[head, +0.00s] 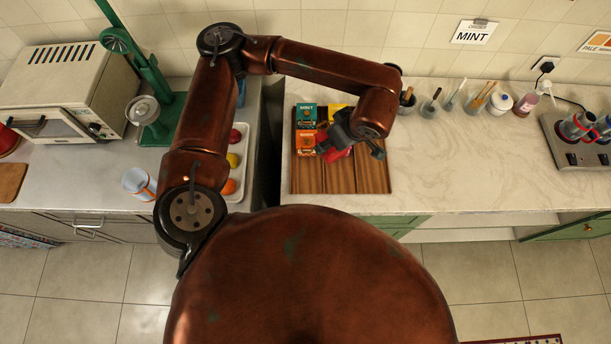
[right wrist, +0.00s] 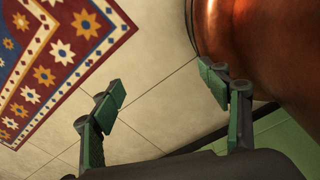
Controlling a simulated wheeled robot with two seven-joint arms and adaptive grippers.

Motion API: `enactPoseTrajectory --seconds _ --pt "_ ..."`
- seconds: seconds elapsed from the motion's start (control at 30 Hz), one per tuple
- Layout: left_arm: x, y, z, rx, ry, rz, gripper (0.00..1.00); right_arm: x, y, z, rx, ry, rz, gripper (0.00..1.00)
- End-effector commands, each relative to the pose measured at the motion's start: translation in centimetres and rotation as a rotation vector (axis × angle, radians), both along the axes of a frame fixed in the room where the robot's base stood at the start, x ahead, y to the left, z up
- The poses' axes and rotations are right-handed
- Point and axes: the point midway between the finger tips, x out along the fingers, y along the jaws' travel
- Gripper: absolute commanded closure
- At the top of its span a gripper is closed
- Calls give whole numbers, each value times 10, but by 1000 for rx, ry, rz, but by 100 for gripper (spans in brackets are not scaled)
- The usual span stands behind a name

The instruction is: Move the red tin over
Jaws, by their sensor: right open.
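A red tin (head: 333,154) is at the wooden board (head: 357,181) on the right-hand counter, partly hidden by my left gripper. My left gripper (head: 356,143) reaches over the board from above, right at the red tin. From this angle I cannot tell whether its fingers are closed on the tin or only beside it. My right gripper (right wrist: 165,90) shows in the right wrist view, open and empty, over the tiled floor. It is out of the head view.
A green tin (head: 306,112), an orange tin (head: 304,142) and a yellow tin (head: 336,111) stand close by on the board. Cups with utensils (head: 430,106) line the back. The counter's right middle is clear. A patterned rug (right wrist: 60,55) lies on the floor.

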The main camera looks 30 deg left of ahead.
Motion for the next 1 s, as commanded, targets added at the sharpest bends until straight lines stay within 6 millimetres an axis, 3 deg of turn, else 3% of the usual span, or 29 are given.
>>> enactPoseTrajectory --seconds 0.23,0.7,0.9,1.0 --pt "-17 -18 -20 1 7 651 81 11 -2 7 -2 -14 3 31" --pt "-59 -54 -52 1 6 1955 81 12 -7 17 -6 -16 4 31" --pt "-73 -68 -59 -1 3 2356 81 12 -6 20 -6 -16 3 31" --pt "-77 -72 -61 -2 1 2474 81 12 -5 20 -5 -16 3 31"
